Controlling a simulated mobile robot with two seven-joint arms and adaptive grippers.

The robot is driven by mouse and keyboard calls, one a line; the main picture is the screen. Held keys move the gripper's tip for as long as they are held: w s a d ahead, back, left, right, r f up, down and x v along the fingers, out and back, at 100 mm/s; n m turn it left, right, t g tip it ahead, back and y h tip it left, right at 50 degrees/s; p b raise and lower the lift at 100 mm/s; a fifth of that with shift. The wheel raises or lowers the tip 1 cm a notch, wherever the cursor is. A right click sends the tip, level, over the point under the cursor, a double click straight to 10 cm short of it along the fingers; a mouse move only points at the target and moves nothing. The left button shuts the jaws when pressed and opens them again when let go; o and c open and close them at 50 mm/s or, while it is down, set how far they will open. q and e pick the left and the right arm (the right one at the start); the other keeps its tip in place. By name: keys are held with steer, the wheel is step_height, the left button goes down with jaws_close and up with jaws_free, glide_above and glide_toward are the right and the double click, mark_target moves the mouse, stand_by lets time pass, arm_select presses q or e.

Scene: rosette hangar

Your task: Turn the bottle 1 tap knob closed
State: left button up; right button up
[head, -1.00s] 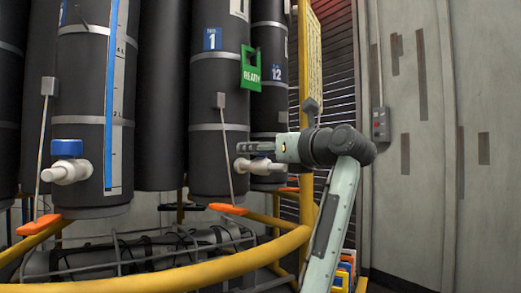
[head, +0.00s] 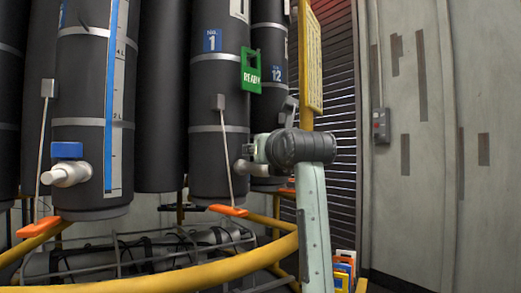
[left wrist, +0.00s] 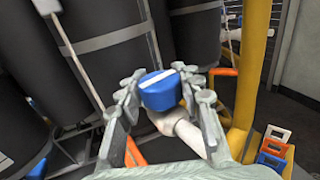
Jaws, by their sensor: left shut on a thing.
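Bottle 1 (head: 212,105) is a tall dark cylinder with a blue "No. 1" label (head: 212,39), at the middle of the head view. Its tap (head: 242,166) shows only in part there, behind my arm. In the left wrist view the tap's blue knob (left wrist: 158,96), with a white stripe on top, sits between the two fingers of my left gripper (left wrist: 166,84), which is shut on it. A white tap pipe (left wrist: 187,132) leads off below the knob. In the head view my left gripper's fingers are hidden by my wrist. My right gripper is not in view.
A neighbouring bottle (head: 82,105) at left has its own blue tap knob (head: 66,150). A green READY tag (head: 251,69) hangs above my wrist. A yellow rail (head: 190,275) curves in front. Bottle 12 (head: 270,105) and a yellow post (head: 305,70) stand close behind.

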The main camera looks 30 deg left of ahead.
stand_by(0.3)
arm_select(q)
steer(key=o, duration=1.2)
steer(key=v, duration=1.2)
